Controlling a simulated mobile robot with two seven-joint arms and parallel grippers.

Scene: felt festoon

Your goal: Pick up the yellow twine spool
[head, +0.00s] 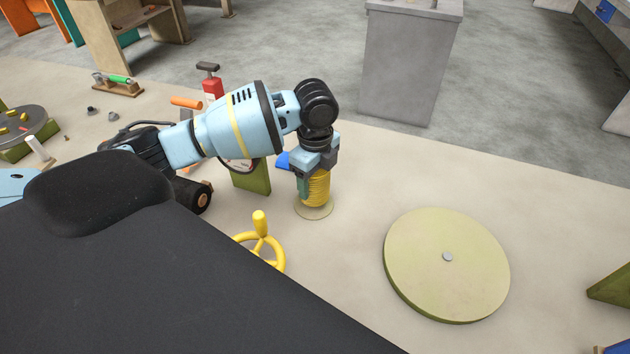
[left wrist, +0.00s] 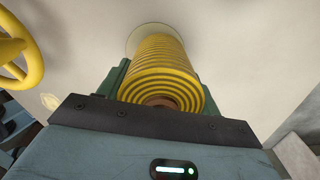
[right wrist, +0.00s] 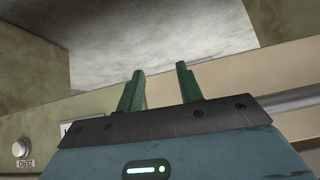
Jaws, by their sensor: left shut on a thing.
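The yellow twine spool (head: 317,189) stands upright on a pale round disc (head: 314,211) on the bench. My left gripper (head: 309,187) reaches down over the spool from above and is shut on it. In the left wrist view the spool (left wrist: 165,75) shows its ribbed yellow windings and brown core end between the green fingers. The pale disc (left wrist: 138,32) shows beyond its far end. My right gripper (right wrist: 160,88) shows only in the right wrist view, with its two green fingers apart and nothing between them.
A yellow handwheel (head: 262,245) stands near the spool at the front left. A large round pale green turntable (head: 447,262) lies to the right. A green block with a gauge (head: 251,180) and a red extinguisher-like object (head: 213,88) stand behind the left arm. The bench between spool and turntable is clear.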

